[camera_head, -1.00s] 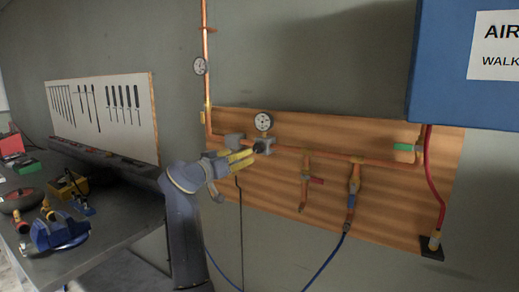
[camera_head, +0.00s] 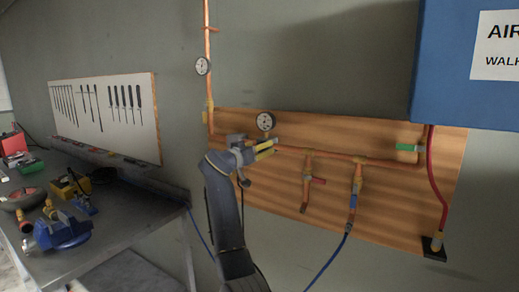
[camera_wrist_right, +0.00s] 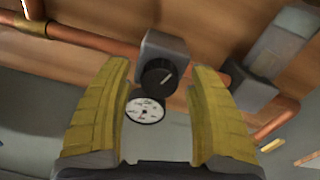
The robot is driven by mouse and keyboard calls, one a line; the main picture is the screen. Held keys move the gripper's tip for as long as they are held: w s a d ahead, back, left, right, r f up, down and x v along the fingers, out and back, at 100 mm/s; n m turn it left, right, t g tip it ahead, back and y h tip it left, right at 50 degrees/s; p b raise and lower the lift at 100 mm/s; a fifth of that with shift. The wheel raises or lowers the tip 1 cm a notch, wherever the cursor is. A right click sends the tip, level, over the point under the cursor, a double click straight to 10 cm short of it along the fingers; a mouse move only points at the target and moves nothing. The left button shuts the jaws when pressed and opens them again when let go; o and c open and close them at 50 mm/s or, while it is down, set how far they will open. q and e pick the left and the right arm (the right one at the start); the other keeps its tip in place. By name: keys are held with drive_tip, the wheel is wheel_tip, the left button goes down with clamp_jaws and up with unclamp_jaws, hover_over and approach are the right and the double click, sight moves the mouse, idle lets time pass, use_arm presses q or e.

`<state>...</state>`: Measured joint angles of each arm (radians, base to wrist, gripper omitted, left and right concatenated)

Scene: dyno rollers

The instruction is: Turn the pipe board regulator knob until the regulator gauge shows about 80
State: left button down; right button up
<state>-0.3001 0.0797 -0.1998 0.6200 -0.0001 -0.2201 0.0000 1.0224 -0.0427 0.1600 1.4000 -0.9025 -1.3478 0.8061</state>
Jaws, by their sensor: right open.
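The regulator has a grey block body (camera_wrist_right: 165,47) and a round black knob (camera_wrist_right: 158,77) with a pale mark on its face. In the right wrist view the knob lies between the yellow fingers of my right gripper (camera_wrist_right: 160,72). The gripper is open, with a gap on both sides of the knob. The round white regulator gauge (camera_wrist_right: 145,109) shows beside the knob; its reading is too small to tell. In the head view the gauge (camera_head: 265,121) sits just above my right gripper (camera_head: 266,149), which hides the knob. My left gripper is not in view.
The wooden pipe board (camera_head: 400,215) carries copper pipes, a green-handled valve (camera_head: 407,147) and a red-handled valve (camera_head: 319,181). A blue box (camera_head: 450,70) juts out at upper right. A cluttered workbench (camera_head: 120,257) stands at left.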

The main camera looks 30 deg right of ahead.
clamp_jaws()
idle(0.5)
drive_tip(key=n, duration=0.4)
drive_tip(key=shift+n, duration=2.3)
unclamp_jaws()
